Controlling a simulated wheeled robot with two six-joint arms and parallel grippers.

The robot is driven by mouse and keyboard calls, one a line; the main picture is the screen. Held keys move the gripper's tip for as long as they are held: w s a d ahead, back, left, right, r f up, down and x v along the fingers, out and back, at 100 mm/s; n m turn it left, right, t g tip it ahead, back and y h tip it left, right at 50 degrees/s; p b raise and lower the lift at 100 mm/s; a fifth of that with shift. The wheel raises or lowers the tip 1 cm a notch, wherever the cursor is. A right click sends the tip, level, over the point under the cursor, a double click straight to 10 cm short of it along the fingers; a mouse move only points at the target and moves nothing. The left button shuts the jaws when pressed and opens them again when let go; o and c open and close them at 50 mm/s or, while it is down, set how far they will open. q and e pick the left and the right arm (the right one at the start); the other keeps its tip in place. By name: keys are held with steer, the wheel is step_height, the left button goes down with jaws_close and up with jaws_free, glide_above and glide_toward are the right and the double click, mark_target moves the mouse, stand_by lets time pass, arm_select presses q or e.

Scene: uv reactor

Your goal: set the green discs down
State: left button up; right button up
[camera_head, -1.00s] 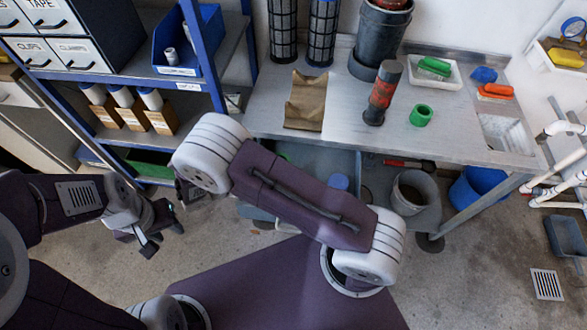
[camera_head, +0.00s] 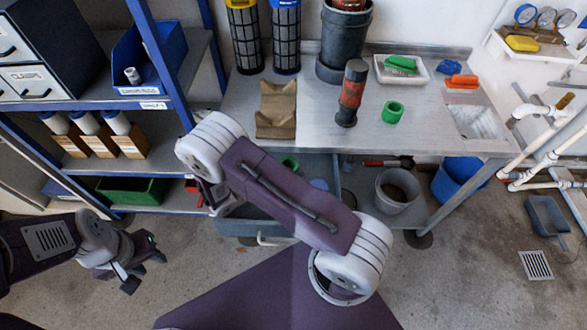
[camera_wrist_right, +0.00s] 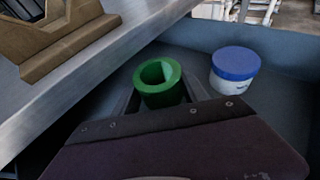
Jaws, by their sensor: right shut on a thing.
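One thick green ring-shaped disc stack (camera_head: 392,112) stands on the metal bench (camera_head: 430,125), right of a dark cylinder with a red band. A second green ring piece (camera_wrist_right: 160,84) is between the dark fingers of my right gripper (camera_wrist_right: 162,92) in the right wrist view. It shows only partly in the head view (camera_head: 290,162), behind my right arm. It is beside the bench's front edge, over a grey tub (camera_wrist_right: 285,100). Most of my right gripper is hidden in the head view. My left gripper (camera_head: 140,272) is empty with its fingers apart, over the floor.
A blue-lidded white jar (camera_wrist_right: 234,70) is in the tub, near the held piece. A brown cradle (camera_head: 277,108) stands on the bench's left part, with the red-banded cylinder (camera_head: 351,92) right of it. Bare bench top lies between and in front of them.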

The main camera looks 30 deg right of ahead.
mark_target(294, 169)
steer(key=d+f, duration=0.2)
steer(key=shift+w+d+f, duration=0.15)
steer(key=shift+w+d, duration=0.15)
steer(key=shift+a+b, duration=0.1)
steer(key=shift+b, duration=0.25)
steer(key=o, duration=1.3)
steer(key=shift+f, duration=0.1)
steer(key=shift+o, duration=0.2)
steer(key=shift+r, duration=0.35)
steer(key=p+v, duration=0.1)
steer(key=v, duration=1.1)
steer(key=shift+f+p, duration=0.1)
steer(key=shift+p, duration=0.3)
